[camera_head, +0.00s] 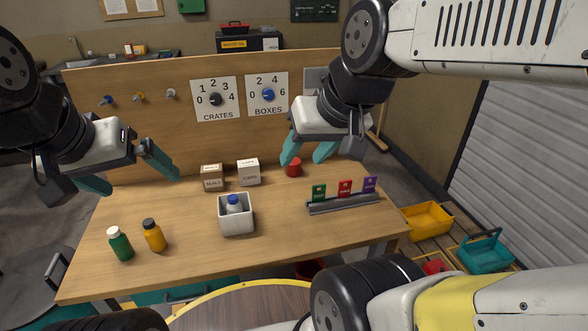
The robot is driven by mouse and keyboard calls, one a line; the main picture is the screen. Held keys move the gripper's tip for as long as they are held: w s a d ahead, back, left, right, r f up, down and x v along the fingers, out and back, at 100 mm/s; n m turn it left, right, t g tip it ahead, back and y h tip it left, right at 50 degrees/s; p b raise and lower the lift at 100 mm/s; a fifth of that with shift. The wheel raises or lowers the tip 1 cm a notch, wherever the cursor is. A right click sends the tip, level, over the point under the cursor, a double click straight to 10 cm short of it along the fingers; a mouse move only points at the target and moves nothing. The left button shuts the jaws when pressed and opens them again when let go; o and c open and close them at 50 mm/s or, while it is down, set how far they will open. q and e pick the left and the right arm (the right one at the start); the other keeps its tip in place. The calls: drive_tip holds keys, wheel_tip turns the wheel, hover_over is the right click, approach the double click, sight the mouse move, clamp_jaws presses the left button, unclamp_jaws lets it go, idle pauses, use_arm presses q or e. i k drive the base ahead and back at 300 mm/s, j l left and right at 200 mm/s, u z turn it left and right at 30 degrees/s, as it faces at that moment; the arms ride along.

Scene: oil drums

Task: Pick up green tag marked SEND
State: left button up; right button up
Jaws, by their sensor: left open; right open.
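A green tag (319,193) stands upright at the left end of a dark grey rack (345,206) on the right part of the table. The writing on the tag is too small to read surely. A red tag (345,188) and a purple tag (370,184) stand beside it in the same rack. My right gripper (304,162) is open and empty, up and slightly left of the green tag in the picture, apart from it. My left gripper (142,185) is open and empty over the table's back left.
A red cylinder (293,170) stands near my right fingers. Two labelled boxes (212,178) (248,172), a white bin (237,222) holding a bottle (234,205), and green (120,244) and orange (154,236) bottles stand further left. A backboard (150,130) rises behind the table.

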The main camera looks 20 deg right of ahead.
sight(317, 196)
drive_tip(key=l, duration=1.35)
drive_tip(key=u, duration=0.55)
drive_tip(key=k+l+u, duration=0.2)
drive_tip(key=l, duration=0.15)
drive_tip(key=l+u, duration=0.25)
drive_tip(key=l, duration=0.15)
drive_tip(key=k+l+u, duration=0.2)
drive_tip(key=k+l, duration=0.15)
drive_tip(key=l, duration=0.25)
drive_tip(key=k+l, duration=0.15)
drive_tip(key=l, duration=0.2)
